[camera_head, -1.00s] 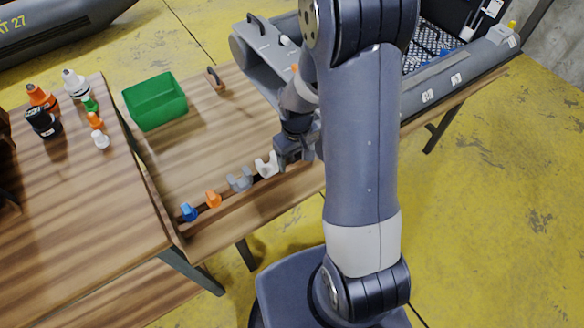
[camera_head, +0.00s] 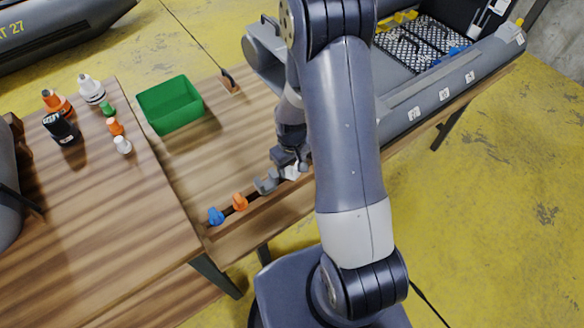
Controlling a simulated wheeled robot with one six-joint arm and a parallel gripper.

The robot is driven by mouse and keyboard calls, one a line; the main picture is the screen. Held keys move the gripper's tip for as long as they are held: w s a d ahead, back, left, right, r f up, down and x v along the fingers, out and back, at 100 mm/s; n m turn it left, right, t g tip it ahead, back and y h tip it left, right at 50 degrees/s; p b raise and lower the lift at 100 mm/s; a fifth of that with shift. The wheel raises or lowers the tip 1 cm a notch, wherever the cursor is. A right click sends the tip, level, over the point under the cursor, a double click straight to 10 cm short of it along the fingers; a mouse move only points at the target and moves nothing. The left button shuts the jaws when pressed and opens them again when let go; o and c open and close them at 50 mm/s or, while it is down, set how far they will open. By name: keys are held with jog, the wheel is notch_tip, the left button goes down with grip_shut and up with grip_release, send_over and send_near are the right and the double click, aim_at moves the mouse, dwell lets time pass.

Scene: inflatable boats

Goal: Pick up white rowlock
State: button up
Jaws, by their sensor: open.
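The white rowlock (camera_head: 291,172) stands in the row of rowlocks along the front groove of the wooden table (camera_head: 190,165). My gripper (camera_head: 285,157) is right at it, just above and behind it, and covers part of it. The jaws are open; their tips are small and partly hidden, so I cannot tell whether they touch the rowlock. A grey rowlock (camera_head: 267,182), an orange rowlock (camera_head: 239,201) and a blue rowlock (camera_head: 216,216) stand to its left in the same row.
A green bin (camera_head: 170,105) stands at the table's back. Several bottles, such as a black one (camera_head: 61,128), stand on the left table. A grey inflatable boat (camera_head: 430,105) lies on the right, behind my arm. A dark-handled tool (camera_head: 229,81) lies near the back edge.

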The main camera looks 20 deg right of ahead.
jog(key=shift+d+f, duration=0.25)
jog(key=shift+f, duration=0.1)
jog(key=c, duration=1.1)
jog(key=shift+d+r, duration=0.1)
jog(key=shift+r, duration=0.1)
jog(key=c, duration=0.4)
notch_tip(320, 180, up, 10)
jog(key=shift+w+f+p, duration=0.1)
jog(key=shift+w+p, duration=0.05)
jog(key=shift+p, duration=0.2)
grip_shut()
jog(key=o, duration=1.7)
grip_release()
